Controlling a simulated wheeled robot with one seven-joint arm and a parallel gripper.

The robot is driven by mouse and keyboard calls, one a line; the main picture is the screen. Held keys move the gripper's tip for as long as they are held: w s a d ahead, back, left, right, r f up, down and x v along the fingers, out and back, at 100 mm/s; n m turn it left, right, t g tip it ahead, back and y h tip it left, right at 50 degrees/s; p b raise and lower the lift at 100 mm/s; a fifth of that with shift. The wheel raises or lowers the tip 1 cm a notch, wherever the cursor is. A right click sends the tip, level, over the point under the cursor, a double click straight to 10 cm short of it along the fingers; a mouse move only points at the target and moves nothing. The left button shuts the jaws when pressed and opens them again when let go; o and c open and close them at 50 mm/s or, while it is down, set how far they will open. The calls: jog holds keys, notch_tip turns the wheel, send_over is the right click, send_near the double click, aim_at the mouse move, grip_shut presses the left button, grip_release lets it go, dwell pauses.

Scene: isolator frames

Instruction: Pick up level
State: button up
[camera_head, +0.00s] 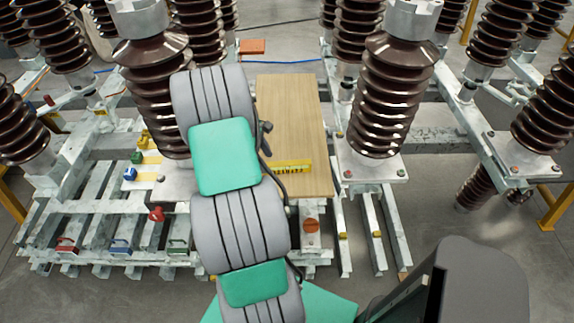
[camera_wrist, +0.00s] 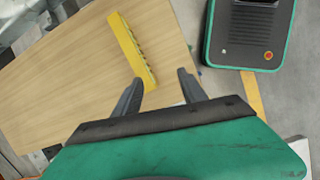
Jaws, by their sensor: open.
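The level (camera_head: 290,167) is a yellow bar lying on a wooden board near the board's front end. It also shows in the wrist view (camera_wrist: 133,48), running from upper left down to my gripper's left finger. My gripper (camera_wrist: 161,86) is open, with two dark fingers spread apart. The level's lower end is close to the left finger, and nothing is held between the fingers. I cannot tell the height of the fingers above the board. In the head view my arm covers the area left of the level, and my gripper is not clearly seen there.
The wooden board (camera_head: 290,110) lies between large brown ribbed insulators (camera_head: 392,95) on grey metal frames. Small coloured blocks (camera_head: 130,173) and red, blue and green handles (camera_head: 120,246) sit at the left. In the wrist view a dark, green-edged body is at the upper right.

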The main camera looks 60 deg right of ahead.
aim_at(287, 163)
jog(key=s+d+n, duration=0.1)
jog(key=d+f+n, duration=0.1)
jog(key=d, duration=0.1)
jog(key=s+d+n, duration=0.1)
jog(key=d, duration=0.1)
jog(key=shift+s+d+f+g, duration=0.2)
jog(key=shift+s+f+g, duration=0.1)
jog(key=shift+g, duration=0.1)
jog(key=shift+h, duration=0.3)
jog(key=p+x, duration=0.2)
jog(key=x, duration=0.5)
jog(key=shift+w+d, duration=0.15)
jog(key=shift+d, duration=0.05)
jog(key=shift+c, duration=0.4)
grip_shut()
